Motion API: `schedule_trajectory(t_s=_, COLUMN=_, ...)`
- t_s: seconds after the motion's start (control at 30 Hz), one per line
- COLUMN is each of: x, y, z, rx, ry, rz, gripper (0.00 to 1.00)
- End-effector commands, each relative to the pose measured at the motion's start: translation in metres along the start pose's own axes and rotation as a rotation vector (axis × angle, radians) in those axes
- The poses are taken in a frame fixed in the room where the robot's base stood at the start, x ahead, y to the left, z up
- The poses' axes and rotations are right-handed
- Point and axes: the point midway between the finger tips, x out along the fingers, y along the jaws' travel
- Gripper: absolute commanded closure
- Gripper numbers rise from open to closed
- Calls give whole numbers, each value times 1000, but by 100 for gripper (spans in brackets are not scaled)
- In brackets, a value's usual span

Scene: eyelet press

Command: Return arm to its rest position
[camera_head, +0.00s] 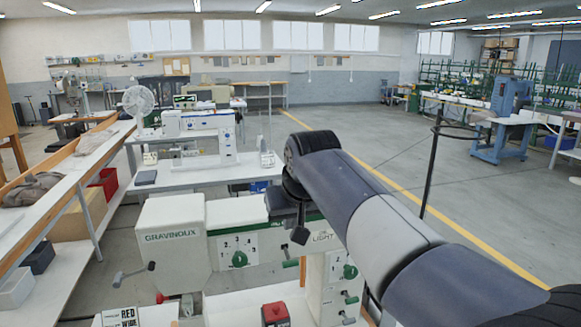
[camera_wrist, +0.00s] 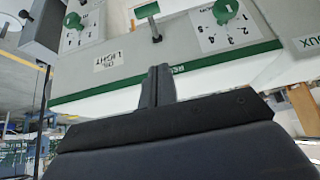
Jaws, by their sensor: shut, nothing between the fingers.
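My arm reaches from the lower right of the head view to the white eyelet press (camera_head: 172,255), marked GRAVINOUX. Its wrist is bent down beside the press head. My gripper (camera_head: 299,236) is a small dark shape in front of the press, near the LIGHT label. In the wrist view, my gripper's fingers (camera_wrist: 158,72) are together and empty. The press front (camera_wrist: 185,62) appears upside down behind them, with its green stripe, LIGHT label and green dial. I cannot tell whether the fingers touch the press.
A red box (camera_head: 275,314) stands low in front of the press. Levers with dark and green knobs stick out from it. A thin dark post (camera_head: 432,165) rises right of my arm. A long bench (camera_head: 75,185) runs along the left. Open floor (camera_head: 370,150) lies behind my arm.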

Motion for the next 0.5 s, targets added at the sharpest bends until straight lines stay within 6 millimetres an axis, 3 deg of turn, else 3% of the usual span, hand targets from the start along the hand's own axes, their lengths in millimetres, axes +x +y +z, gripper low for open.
schedule_trajectory(t_s=0.2, x=-46, y=0, z=0, rx=0, ry=6, rz=0, gripper=100)
schedule_trajectory(t_s=0.5, x=-86, y=0, z=1, rx=0, ry=4, rz=0, gripper=100)
